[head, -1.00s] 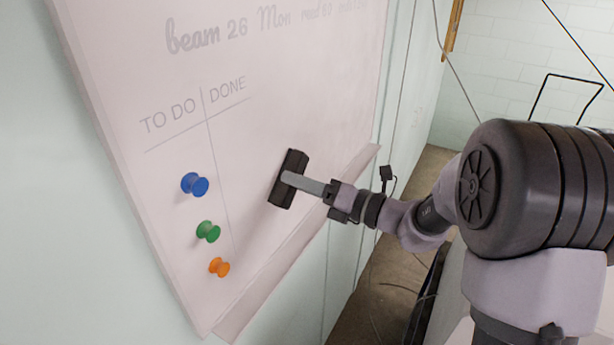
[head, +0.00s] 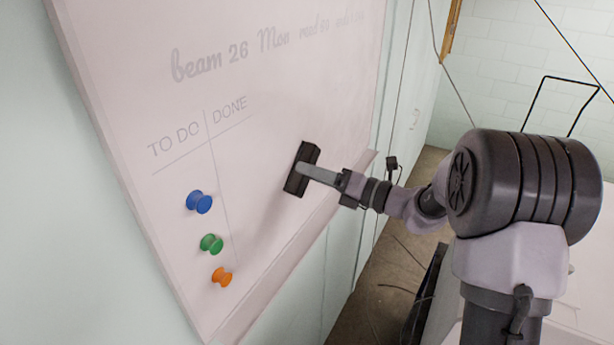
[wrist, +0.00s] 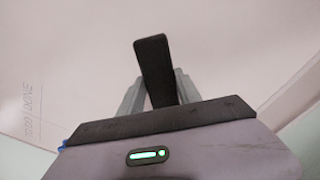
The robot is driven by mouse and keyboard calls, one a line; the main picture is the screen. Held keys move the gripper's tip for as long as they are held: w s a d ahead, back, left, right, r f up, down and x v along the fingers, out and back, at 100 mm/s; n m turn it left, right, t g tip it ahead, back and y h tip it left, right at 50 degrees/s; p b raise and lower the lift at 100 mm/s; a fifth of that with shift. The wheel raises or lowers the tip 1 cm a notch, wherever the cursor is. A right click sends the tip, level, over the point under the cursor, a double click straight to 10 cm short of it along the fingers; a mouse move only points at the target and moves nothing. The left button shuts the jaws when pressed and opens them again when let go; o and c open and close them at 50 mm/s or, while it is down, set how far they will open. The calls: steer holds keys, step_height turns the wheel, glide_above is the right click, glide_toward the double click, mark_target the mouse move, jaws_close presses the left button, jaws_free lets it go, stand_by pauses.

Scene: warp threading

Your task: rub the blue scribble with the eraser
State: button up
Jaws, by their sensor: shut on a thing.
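The black eraser (head: 301,168) is a dark block at the whiteboard's (head: 275,110) right lower half, above the ledge. My gripper (head: 318,174) is shut on it, coming from the right. In the wrist view the eraser (wrist: 154,62) stands tilted between the grey fingers of my gripper (wrist: 158,92). The eraser is at or very close to the board; I cannot tell whether it touches. I see no blue scribble in either view; the board around the eraser looks bare, with faint grey smudges, and the eraser hides the part behind it.
Blue (head: 199,202), green (head: 211,244) and orange (head: 222,277) magnets stick out from the board left of the eraser. The ledge (head: 290,255) runs along the board's lower edge. Grey writing is at the top. The board between magnets and eraser is clear.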

steer(key=shift+w+d, duration=0.55)
steer(key=shift+w, duration=0.25)
steer(key=shift+s, duration=0.1)
steer(key=shift+b+v, duration=0.3)
steer(key=shift+v, duration=2.65)
steer(key=v, duration=0.3)
